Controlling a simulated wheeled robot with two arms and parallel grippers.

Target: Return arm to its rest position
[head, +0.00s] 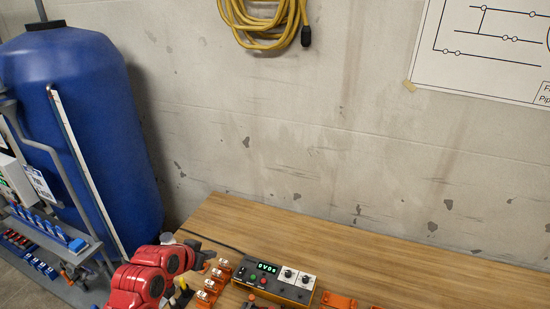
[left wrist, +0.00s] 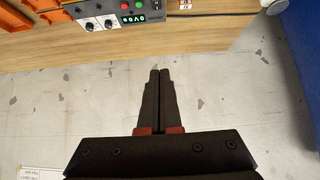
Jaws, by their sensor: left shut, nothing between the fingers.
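My left arm (head: 150,278) is red and reaches in from the lower left in the head view, beside the left end of the wooden bench (head: 350,262). My left gripper (left wrist: 159,75) shows clearly in the left wrist view, with its two dark fingers together and nothing between them. The fingers appear in front of the bare wall, apart from the bench items. In the head view the gripper is small and partly hidden by the arm. My right gripper is not in view.
A control box (head: 275,280) with a green display and knobs stands on the bench, with orange clips (head: 208,286) to its left. A blue tank (head: 80,130) and a shelf of blue parts (head: 50,240) stand at the left. A yellow cable (head: 262,25) hangs on the wall.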

